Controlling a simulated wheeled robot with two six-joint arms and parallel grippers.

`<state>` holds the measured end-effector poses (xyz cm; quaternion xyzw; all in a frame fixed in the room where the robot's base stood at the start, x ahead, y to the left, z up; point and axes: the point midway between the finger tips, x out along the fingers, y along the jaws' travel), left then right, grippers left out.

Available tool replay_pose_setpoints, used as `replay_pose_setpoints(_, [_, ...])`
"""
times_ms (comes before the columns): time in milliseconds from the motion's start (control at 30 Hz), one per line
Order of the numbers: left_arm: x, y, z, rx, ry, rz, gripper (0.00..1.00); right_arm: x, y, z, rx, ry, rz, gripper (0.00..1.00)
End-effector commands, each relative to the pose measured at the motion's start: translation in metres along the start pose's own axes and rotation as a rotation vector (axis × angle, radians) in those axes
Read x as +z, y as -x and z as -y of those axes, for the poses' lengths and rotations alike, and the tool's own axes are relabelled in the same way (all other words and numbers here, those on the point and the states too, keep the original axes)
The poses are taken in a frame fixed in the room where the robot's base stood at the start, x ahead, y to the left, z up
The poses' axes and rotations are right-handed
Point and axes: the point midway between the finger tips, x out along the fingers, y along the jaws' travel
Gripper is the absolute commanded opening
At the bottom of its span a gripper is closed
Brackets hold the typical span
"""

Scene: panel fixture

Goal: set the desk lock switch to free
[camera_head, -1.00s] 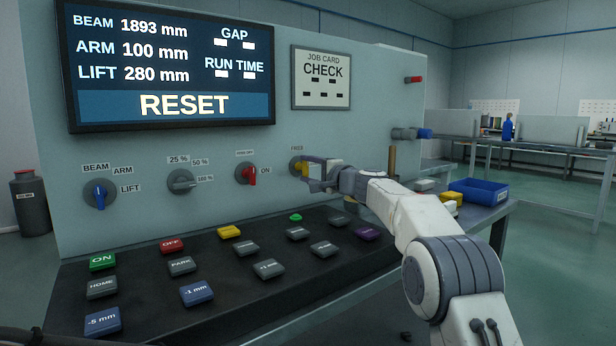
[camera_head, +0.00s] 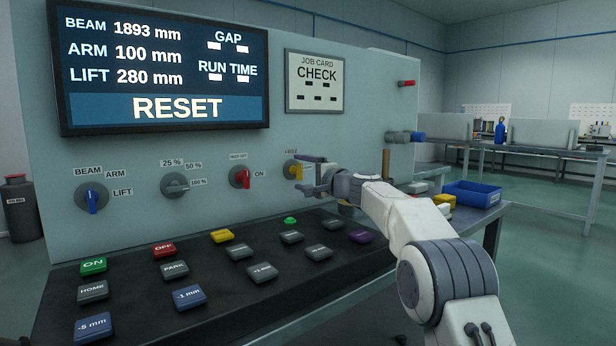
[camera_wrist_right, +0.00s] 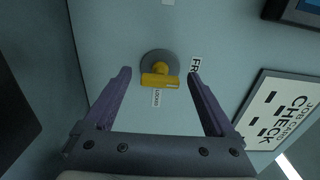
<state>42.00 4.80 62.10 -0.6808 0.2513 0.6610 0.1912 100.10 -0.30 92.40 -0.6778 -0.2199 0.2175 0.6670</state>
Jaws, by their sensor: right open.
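The lock switch is a yellow knob (camera_head: 291,171) on a round grey base, on the upright panel under a label that reads FREE. In the right wrist view the knob (camera_wrist_right: 160,81) has its bar lying across the picture. The bar's white-marked end is toward the partly hidden FREE label (camera_wrist_right: 195,66); the LOCKED label (camera_wrist_right: 156,98) is below. My right gripper (camera_head: 308,174) is open and empty just in front of the knob. Its fingers show on both sides of the knob in the wrist view, apart from it. My left gripper is not in view.
A red knob (camera_head: 241,177), a grey knob (camera_head: 175,186) and a blue knob (camera_head: 92,199) are left on the panel. The sloping desk (camera_head: 225,285) below carries several buttons. A blue bin (camera_head: 474,194) stands right, beyond my right arm.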

Motion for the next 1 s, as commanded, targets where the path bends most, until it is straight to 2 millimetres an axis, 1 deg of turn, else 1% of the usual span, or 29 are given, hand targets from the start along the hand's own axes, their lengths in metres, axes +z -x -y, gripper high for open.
replay_pose_setpoints(167, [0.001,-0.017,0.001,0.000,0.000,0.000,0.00,0.000,0.021,-0.003,-0.002,0.000,-0.002,0.90])
replay_pose_setpoints(333, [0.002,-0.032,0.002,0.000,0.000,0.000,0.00,0.000,0.052,-0.003,-0.001,0.001,-0.002,0.90])
replay_pose_setpoints(500, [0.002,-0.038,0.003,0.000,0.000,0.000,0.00,0.000,0.081,-0.002,-0.001,0.001,-0.002,0.90])
replay_pose_setpoints(600, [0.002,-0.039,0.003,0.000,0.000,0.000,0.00,-0.001,0.093,-0.001,-0.001,0.001,-0.001,0.90])
replay_pose_setpoints(733, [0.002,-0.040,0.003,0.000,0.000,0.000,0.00,0.000,0.101,-0.001,0.000,0.001,0.000,0.90])
replay_pose_setpoints(1000, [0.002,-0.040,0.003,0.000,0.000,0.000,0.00,0.000,0.102,0.000,0.000,0.001,0.000,0.90])
